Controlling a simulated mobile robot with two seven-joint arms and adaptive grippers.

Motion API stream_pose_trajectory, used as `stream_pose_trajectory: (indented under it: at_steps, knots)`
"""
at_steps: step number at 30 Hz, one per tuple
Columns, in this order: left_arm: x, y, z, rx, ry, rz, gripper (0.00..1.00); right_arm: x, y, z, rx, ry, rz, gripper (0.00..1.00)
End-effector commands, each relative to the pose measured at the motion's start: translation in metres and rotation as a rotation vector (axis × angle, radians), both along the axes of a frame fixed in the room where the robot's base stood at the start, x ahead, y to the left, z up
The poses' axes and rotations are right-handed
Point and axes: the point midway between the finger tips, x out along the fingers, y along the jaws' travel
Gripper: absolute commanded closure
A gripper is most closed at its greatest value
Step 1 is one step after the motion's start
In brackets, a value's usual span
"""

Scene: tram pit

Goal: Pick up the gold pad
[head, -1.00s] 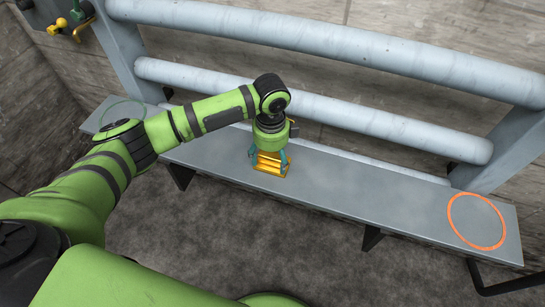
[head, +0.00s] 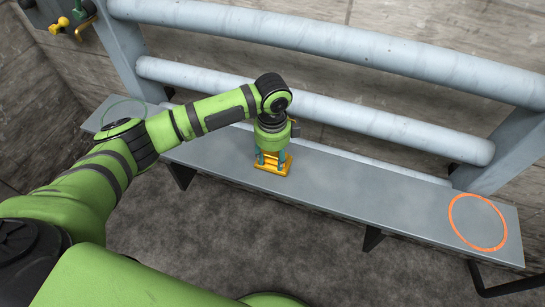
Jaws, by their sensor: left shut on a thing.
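The gold pad (head: 273,167) is on the grey shelf, near the middle of its length. My left gripper (head: 272,160) points down over the pad from above, with its teal fingers shut on the pad's raised middle part. The pad's base shows around the fingertips and appears to rest on the shelf; I cannot tell if there is a small gap beneath it. The gripper body hides part of the pad's far side. My right gripper is not in view.
The grey shelf (head: 350,192) runs along the wall below thick pale pipes (head: 330,112). An orange ring (head: 453,225) marks its right end and a green ring (head: 104,110) its left end. Yellow and green fittings (head: 62,24) are on the wall at upper left. The shelf right of the pad is clear.

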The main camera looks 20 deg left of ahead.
Motion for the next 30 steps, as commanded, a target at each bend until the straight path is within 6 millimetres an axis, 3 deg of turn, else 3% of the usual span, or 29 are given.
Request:
stream_pose_trajectory:
  at_steps: [6, 18, 24, 30]
  knots:
    - [0.002, 0.0, 0.035, -0.003, -0.007, 0.0, 0.89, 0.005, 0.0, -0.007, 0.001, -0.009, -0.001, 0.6]
    - [-0.017, -0.088, 0.085, -0.004, -0.003, -0.004, 0.89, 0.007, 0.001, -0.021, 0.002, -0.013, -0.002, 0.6]
    - [-0.021, -0.109, 0.099, -0.001, -0.001, 0.001, 0.89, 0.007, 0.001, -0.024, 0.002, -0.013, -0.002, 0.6]
    - [-0.022, -0.115, 0.103, -0.001, -0.001, 0.002, 0.89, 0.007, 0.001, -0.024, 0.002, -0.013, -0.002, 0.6]
